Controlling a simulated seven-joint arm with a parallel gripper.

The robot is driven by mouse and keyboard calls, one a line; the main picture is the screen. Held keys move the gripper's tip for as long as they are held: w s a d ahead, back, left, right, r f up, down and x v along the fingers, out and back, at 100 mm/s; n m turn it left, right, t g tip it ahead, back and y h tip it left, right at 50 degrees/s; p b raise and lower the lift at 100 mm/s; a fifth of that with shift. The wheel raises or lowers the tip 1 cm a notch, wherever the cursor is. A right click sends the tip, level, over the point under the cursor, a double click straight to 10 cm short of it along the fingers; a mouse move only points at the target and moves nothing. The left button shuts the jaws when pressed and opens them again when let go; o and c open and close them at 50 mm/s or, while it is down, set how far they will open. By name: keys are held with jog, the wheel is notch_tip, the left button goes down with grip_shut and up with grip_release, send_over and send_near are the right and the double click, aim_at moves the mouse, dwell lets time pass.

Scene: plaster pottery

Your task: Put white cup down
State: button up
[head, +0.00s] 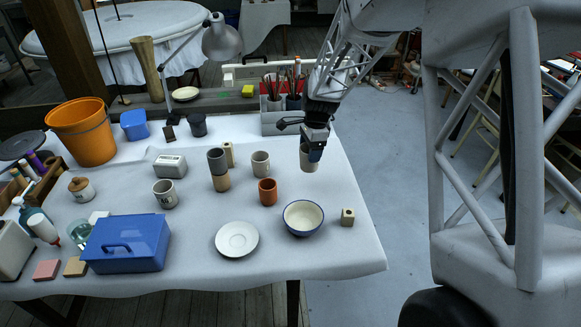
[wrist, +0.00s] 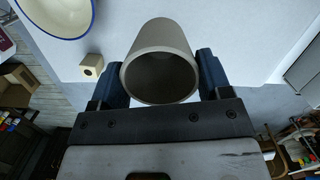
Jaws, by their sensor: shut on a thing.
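The white cup (head: 307,161), a plain pale greyish one, is between the fingers of my gripper (head: 314,148) near the right edge of the table in the head view. In the wrist view the cup (wrist: 160,34) sits between the two dark fingers of my gripper (wrist: 161,74), its open mouth facing the camera. My gripper is shut on the cup. The gripper hides part of it in the head view. I cannot tell whether its base touches the table.
A tool caddy (head: 283,122) stands behind.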

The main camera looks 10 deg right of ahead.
jog(key=shift+s+a, duration=0.1)
jog(key=s+a+f+n, duration=0.1)
jog(key=s+a, duration=0.4)
jog(key=s, duration=0.6)
jog(key=s+a+f+n, duration=0.1)
jog(key=s+a+n, duration=0.1)
jog(key=s+a, duration=0.4)
jog(key=s+a+f+n, duration=0.1)
jog(key=s+a, duration=0.4)
jog(key=s, duration=1.2)
jog(key=shift+a+n+g, duration=0.2)
jog(key=shift+n+g, duration=0.1)
jog(key=shift+n, duration=0.4)
jog(key=shift+w+f, duration=0.1)
jog(key=shift+w, duration=0.05)
jog(key=w+a, duration=0.3)
jog(key=w, duration=0.4)
jog(key=w+a+f, duration=0.1)
jog(key=w+a, duration=0.3)
jog(key=w, duration=0.3)
jog(key=shift+a+f, duration=0.2)
jog(key=shift+f, duration=0.05)
jog(key=shift+f, duration=1.75)
jog(key=shift+f, duration=0.4)
